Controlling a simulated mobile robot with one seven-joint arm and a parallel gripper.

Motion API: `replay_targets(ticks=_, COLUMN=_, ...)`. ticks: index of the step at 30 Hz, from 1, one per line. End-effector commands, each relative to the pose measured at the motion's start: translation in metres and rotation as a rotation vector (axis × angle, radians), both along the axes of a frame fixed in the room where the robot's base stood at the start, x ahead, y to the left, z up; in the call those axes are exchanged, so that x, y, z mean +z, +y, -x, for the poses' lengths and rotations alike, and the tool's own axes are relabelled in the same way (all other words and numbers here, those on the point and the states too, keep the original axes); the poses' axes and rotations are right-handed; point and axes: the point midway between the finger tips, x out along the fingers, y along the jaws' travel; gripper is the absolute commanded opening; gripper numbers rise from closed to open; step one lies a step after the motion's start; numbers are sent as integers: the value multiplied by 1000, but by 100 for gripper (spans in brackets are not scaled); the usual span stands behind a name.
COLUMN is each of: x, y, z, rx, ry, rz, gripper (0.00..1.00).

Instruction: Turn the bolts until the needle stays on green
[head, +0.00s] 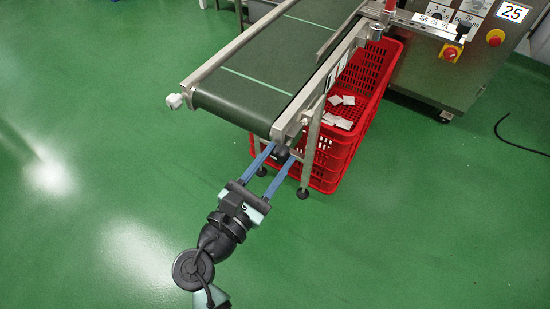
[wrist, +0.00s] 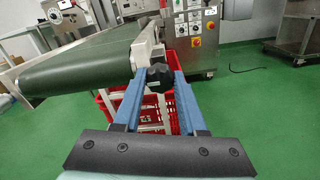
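A black bolt knob (head: 282,153) sits at the near right corner of the conveyor's end. It also shows in the middle of the wrist view (wrist: 158,78). My gripper (head: 285,153) has two long blue fingers, spread apart, one on each side of the knob. In the wrist view the fingertips (wrist: 159,76) flank the knob closely; I cannot tell whether they touch it. A pale fitting (head: 174,101) sits at the conveyor's near left corner. I can make out no needle or green zone in either view.
The green conveyor belt (head: 262,75) runs away from me. A red crate (head: 325,165) with white teabags (head: 343,123) stands under its right side. A control cabinet (head: 430,75) with red buttons stands at the back right. The green floor at left and front is clear.

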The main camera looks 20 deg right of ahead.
Motion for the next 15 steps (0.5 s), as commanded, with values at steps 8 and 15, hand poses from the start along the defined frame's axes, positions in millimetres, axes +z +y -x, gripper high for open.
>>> replay_targets(ticks=8, x=0, y=0, z=0, rx=0, ry=0, rz=0, gripper=0)
replay_targets(ticks=15, x=0, y=0, z=0, rx=0, ry=-28, rz=-22, gripper=0)
